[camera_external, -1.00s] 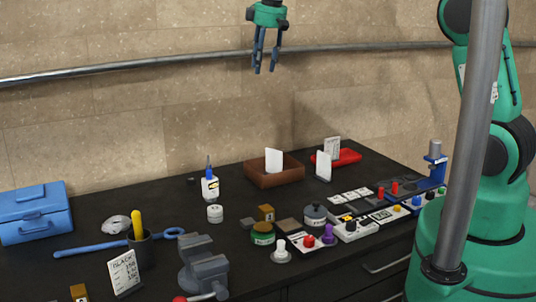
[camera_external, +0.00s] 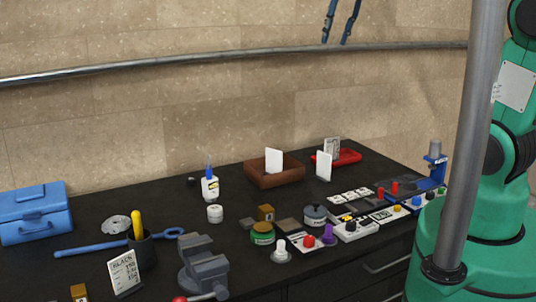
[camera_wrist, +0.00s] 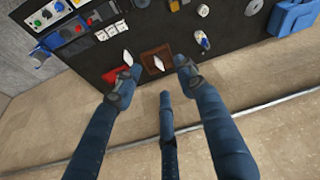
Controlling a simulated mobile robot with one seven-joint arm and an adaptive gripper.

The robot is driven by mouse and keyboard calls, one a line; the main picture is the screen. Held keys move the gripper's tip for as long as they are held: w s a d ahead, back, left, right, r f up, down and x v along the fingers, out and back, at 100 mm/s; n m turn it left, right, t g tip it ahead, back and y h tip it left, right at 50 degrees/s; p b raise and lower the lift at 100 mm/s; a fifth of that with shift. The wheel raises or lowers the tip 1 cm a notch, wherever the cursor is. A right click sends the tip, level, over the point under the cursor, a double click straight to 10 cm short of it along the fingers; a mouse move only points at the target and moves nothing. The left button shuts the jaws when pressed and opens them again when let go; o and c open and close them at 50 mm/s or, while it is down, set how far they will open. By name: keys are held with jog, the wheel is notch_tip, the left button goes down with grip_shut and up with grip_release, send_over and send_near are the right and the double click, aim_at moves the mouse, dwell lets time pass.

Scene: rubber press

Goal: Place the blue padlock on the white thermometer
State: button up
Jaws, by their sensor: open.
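I cannot surely pick out a blue padlock or a white thermometer. A plain white upright slab (camera_external: 274,161) stands in a brown tray (camera_external: 284,180). A second white slab (camera_external: 323,167) stands on the bench just right of the tray. Either could be the thermometer; neither shows markings. In the wrist view the two slabs (camera_wrist: 157,62) and (camera_wrist: 127,57) lie beyond my fingertips. My gripper (camera_external: 335,42) is open and empty, high above the bench at the top edge of the external view. Its spread fingers (camera_wrist: 156,80) also show in the wrist view.
The bench (camera_external: 110,205) is crowded: a blue toolbox (camera_external: 35,212), blue wrench (camera_external: 95,245), glue bottle (camera_external: 210,187), grey vise (camera_external: 203,268), red tray (camera_external: 347,158) and control boxes (camera_external: 354,230). A pipe (camera_external: 200,67) runs along the wall. A grey post (camera_external: 468,150) stands at right.

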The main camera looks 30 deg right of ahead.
jog(key=s+d+f+m, duration=0.1)
jog(key=s+d+m, duration=0.1)
jog(key=s, duration=0.8)
jog(key=s+d+f+m+t, duration=0.1)
jog(key=s+d+f+m, duration=0.1)
jog(key=s, duration=0.9)
jog(key=shift+s+d+f+t+h, duration=0.2)
jog(key=shift+s+d+t+h, duration=0.1)
jog(key=shift+d, duration=0.6)
notch_tip(320, 180, down, 18)
jog(key=b, duration=1.8)
jog(key=shift+f, duration=0.2)
